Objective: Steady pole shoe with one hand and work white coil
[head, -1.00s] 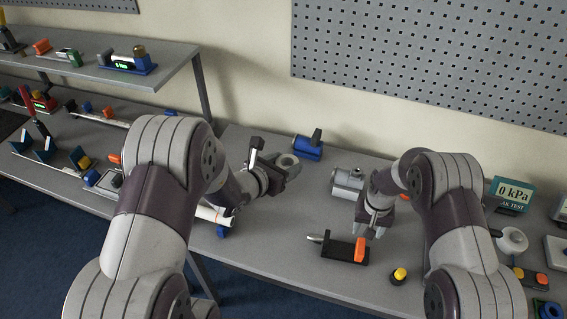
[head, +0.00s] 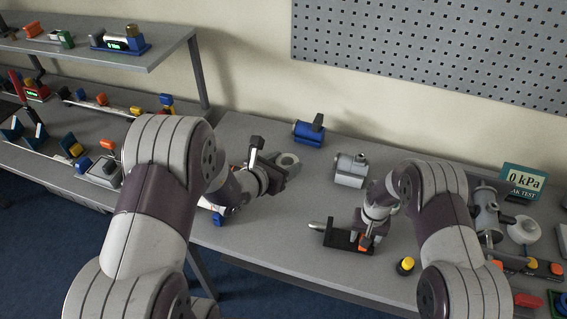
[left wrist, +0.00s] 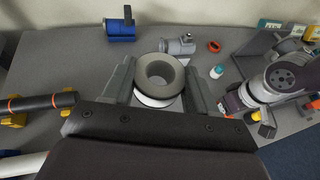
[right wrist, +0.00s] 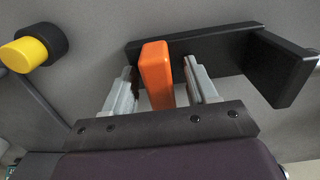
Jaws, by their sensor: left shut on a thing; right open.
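A thick grey ring (left wrist: 158,72) with a white ring-shaped part (left wrist: 152,101) under it sits between the fingers of my left gripper (left wrist: 160,80), which is shut on it. I cannot tell whether the grey ring is the pole shoe, or the white part the coil. The grey ring also shows in the head view (head: 287,161). My right gripper (right wrist: 158,75) is open, its fingers on either side of an upright orange block (right wrist: 155,75) with gaps. The block stands beside a black bracket (right wrist: 222,45). In the head view, the right gripper partly hides the orange block (head: 364,243).
A grey cylindrical device (head: 350,171) and a blue clamp-like device (head: 309,130) stand at the back of the table. A yellow-and-black knob (head: 406,265) lies near the front edge. Shelves with several parts stand left.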

